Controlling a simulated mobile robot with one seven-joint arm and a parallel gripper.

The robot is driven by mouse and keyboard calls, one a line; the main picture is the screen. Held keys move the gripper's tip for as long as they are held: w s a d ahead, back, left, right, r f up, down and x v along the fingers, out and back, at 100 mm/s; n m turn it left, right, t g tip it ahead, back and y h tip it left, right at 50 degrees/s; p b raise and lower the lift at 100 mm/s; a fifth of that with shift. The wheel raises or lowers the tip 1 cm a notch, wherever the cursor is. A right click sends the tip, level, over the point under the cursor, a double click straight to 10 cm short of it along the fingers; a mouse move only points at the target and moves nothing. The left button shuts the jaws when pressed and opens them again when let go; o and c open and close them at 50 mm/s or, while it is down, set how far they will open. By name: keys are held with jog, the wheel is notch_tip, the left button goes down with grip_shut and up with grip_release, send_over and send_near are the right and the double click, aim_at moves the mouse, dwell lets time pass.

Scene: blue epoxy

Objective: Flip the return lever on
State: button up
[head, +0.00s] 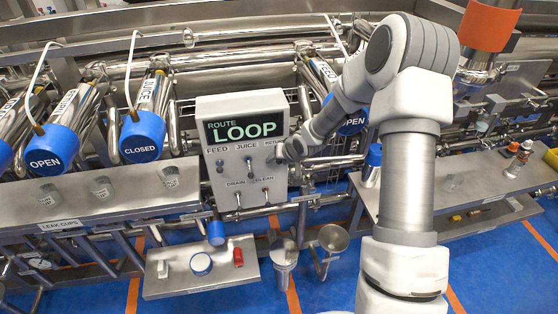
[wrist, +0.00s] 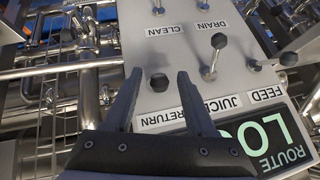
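The grey control panel (head: 205,108) stands in the middle of the head view, with a green LOOP display. The return lever (wrist: 159,82) shows in the wrist view as a black knob above the RETURN label, seen nearly end on. Whether it is up or down I cannot tell. My gripper (wrist: 159,76) is open, with its two fingertips apart on either side of the knob in the picture. I see no clear contact. In the head view my gripper (head: 285,151) is at the panel's right edge and hides the return lever.
The juice lever (wrist: 218,41) and feed lever (wrist: 288,59) are to the right in the wrist view. The clean lever (wrist: 158,10) is above. A pipe (wrist: 60,70) runs close left of the fingers. A steel shelf with cups (head: 120,205) lies left of the panel.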

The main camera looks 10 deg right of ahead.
jog(key=v, duration=1.7)
jog(key=shift+p, duration=0.45)
jog(key=shift+s+d+r, duration=0.1)
jog(key=shift+r, duration=0.1)
